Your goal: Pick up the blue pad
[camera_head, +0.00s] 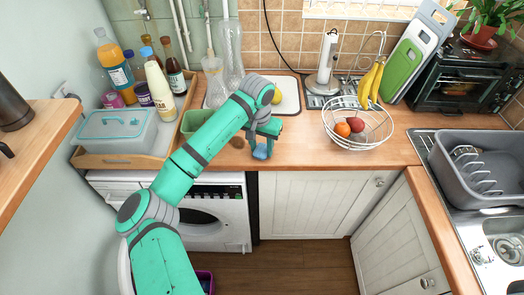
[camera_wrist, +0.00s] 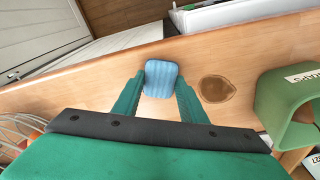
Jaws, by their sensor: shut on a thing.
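The blue pad (camera_wrist: 161,79) is a small, rounded, ribbed light-blue piece in the wrist view. It sits between the tips of my gripper (camera_wrist: 160,92), whose two green fingers touch it from either side. In the head view the blue pad (camera_head: 262,151) shows at the end of my gripper (camera_head: 264,146), over the wooden counter (camera_head: 310,152) near its front edge. I cannot tell whether the pad still touches the counter.
A brown round item (camera_wrist: 216,89) lies close to the pad, with a green container (camera_wrist: 265,105) beyond it. A wire fruit basket (camera_head: 345,142) stands to the right. A white board (camera_head: 288,95) with a yellow fruit lies behind. Counter between gripper and basket is clear.

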